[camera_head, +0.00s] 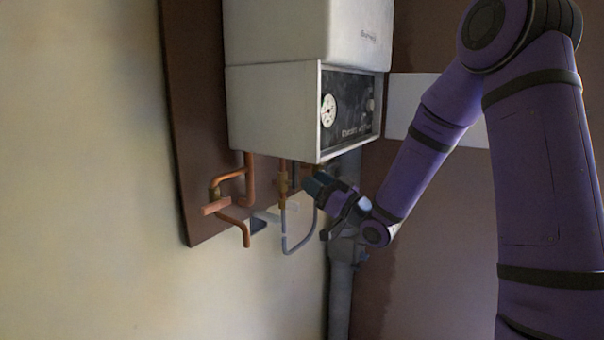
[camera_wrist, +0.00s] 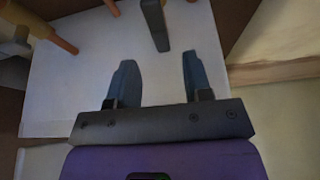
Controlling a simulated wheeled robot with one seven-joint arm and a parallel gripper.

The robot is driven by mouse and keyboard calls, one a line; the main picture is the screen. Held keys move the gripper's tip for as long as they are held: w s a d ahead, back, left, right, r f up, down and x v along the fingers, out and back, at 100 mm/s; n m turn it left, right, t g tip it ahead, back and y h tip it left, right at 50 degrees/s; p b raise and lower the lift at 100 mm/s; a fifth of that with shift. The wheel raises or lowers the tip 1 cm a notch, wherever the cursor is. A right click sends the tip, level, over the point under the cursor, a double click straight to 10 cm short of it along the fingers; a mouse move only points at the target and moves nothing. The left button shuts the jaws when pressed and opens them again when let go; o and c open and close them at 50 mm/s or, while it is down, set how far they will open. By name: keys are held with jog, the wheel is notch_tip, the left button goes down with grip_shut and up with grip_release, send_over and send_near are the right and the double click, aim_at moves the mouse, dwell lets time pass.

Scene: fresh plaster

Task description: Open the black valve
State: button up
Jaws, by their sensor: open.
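In the wrist view, a dark bar-like handle (camera_wrist: 155,24), which looks like the black valve's lever, lies just ahead of my gripper (camera_wrist: 158,72). It lines up with the gap between the two fingers, and I see clear space between it and the fingertips. My gripper is open with nothing between its fingers. In the head view, my gripper (camera_head: 323,208) is below the boiler, right of the copper pipes. I cannot pick out the valve's handle for certain there; the gripper and pipes crowd that spot.
The white boiler (camera_head: 275,110) hangs above my gripper. Copper pipes (camera_head: 248,180) and a grey bent hose (camera_head: 285,238) hang beneath it. A grey vertical pipe (camera_head: 340,295) stands below my gripper. The wall at lower left is bare.

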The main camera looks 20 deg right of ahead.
jog(key=shift+v, duration=2.05)
jog(key=s+d+r+m+g+h, duration=0.1)
jog(key=s+r+m+g+h, duration=0.2)
jog(key=s+h, duration=0.35)
jog(key=s+d+r+m+g+h, duration=0.25)
jog(key=s+g+h, duration=0.2)
jog(key=h, duration=0.35)
jog(key=s+a+g, duration=0.1)
jog(key=s+g, duration=0.1)
jog(key=s, duration=0.8)
jog(key=s+a+m+g+y, duration=0.1)
jog(key=s+a+g, duration=0.1)
jog(key=s, duration=0.7)
jog(key=shift+s+a+g, duration=0.15)
jog(key=shift+s+g, duration=0.25)
jog(key=shift+g, duration=0.35)
jog(key=shift+w+m, duration=0.1)
jog(key=shift+m, duration=0.15)
jog(key=shift+c, duration=0.3)
